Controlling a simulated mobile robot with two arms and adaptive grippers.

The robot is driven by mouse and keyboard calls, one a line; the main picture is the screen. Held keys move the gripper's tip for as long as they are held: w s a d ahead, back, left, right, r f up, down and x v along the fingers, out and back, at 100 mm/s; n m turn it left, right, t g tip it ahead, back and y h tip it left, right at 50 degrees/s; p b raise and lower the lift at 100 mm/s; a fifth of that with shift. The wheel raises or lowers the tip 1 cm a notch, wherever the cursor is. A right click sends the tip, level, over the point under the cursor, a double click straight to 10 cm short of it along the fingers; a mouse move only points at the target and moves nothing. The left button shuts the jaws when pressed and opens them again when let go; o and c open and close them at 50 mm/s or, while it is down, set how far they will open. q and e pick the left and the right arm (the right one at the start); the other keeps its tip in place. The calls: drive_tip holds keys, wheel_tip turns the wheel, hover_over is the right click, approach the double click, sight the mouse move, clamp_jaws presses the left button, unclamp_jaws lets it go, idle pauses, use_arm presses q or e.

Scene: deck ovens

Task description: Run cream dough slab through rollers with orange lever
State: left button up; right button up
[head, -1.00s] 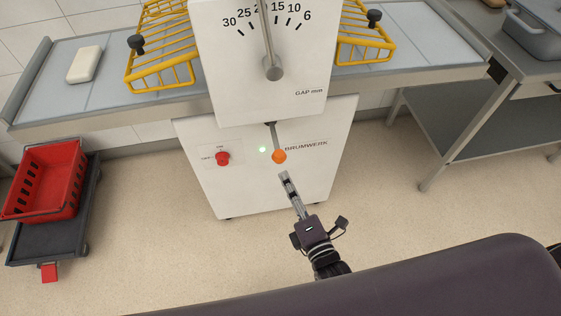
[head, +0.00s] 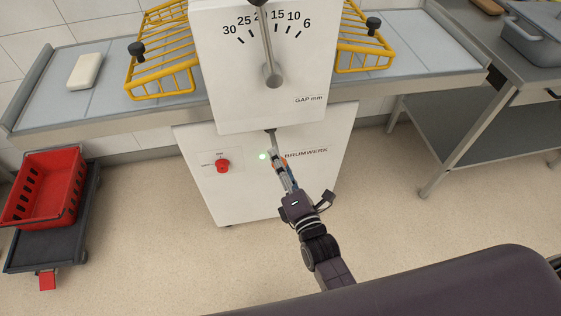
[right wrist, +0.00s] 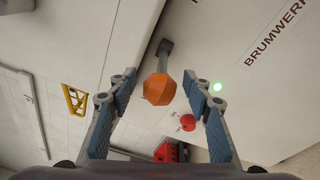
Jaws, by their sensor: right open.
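The cream dough slab (head: 85,71) lies on the left belt of the dough sheeter (head: 265,90). The lever (head: 272,142) hangs from the machine's front; its orange knob (right wrist: 160,89) shows clearly in the right wrist view and is mostly hidden behind my gripper in the head view. My right gripper (head: 279,165) is at the knob. In the right wrist view its fingers (right wrist: 160,88) are open, one on each side of the knob, with a gap on both sides. The rollers are hidden behind the white housing. My left gripper is not in view.
Yellow wire guards (head: 160,82) stand on both sides of the housing. A red knob switch (head: 222,166) and a lit green lamp (head: 263,156) are left of the lever. A red crate (head: 43,188) on a dark dolly stands at left, a steel table (head: 520,90) at right.

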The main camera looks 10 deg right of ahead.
clamp_jaws()
idle(0.3)
